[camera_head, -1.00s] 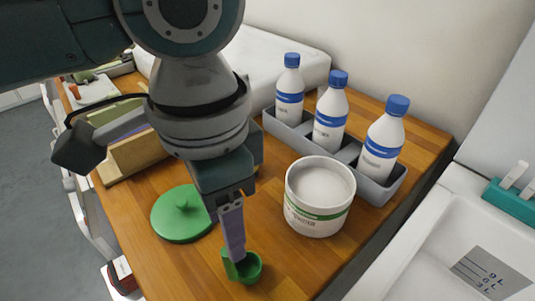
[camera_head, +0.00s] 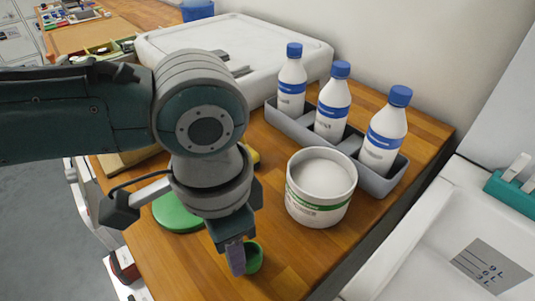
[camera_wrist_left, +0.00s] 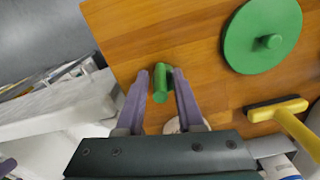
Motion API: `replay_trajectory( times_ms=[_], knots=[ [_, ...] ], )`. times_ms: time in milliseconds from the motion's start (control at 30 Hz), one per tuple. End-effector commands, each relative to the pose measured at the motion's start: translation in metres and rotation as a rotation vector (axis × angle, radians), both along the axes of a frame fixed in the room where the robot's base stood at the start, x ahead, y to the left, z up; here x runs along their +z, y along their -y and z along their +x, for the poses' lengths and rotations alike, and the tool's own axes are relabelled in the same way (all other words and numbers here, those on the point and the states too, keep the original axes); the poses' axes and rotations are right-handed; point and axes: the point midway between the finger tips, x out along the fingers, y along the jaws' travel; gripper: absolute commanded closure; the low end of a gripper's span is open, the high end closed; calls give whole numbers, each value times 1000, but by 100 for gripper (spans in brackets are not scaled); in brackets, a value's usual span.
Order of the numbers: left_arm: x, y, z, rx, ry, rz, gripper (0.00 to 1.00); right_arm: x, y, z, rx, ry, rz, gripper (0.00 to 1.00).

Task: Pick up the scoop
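The green scoop (camera_head: 254,258) is at the front of the wooden table, partly hidden behind my left gripper (camera_head: 237,262). In the left wrist view the scoop's green handle (camera_wrist_left: 160,88) lies between the two purple fingers of my left gripper (camera_wrist_left: 160,72). The fingers are apart, with a narrow gap showing beside the handle. Part of the scoop is hidden behind a finger. My right gripper is not in view.
A white tub (camera_head: 320,205) of powder stands right of the scoop. A green lid (camera_head: 178,214) lies to the left. A grey caddy (camera_head: 375,184) holds three blue-capped bottles behind. A yellow-handled tool (camera_wrist_left: 296,128) lies near the lid. A white sink unit stands right.

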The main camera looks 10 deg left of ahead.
Motion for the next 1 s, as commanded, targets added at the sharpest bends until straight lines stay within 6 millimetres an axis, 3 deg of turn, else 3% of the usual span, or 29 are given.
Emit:
replay_trajectory(
  times_ms=[33,300,1000],
  knots=[
    [0,0,0,0,0,0,70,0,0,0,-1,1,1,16],
    [0,0,0,1,0,0,100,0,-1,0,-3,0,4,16],
    [8,0,0,1,1,-1,100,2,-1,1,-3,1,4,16]
  ],
)
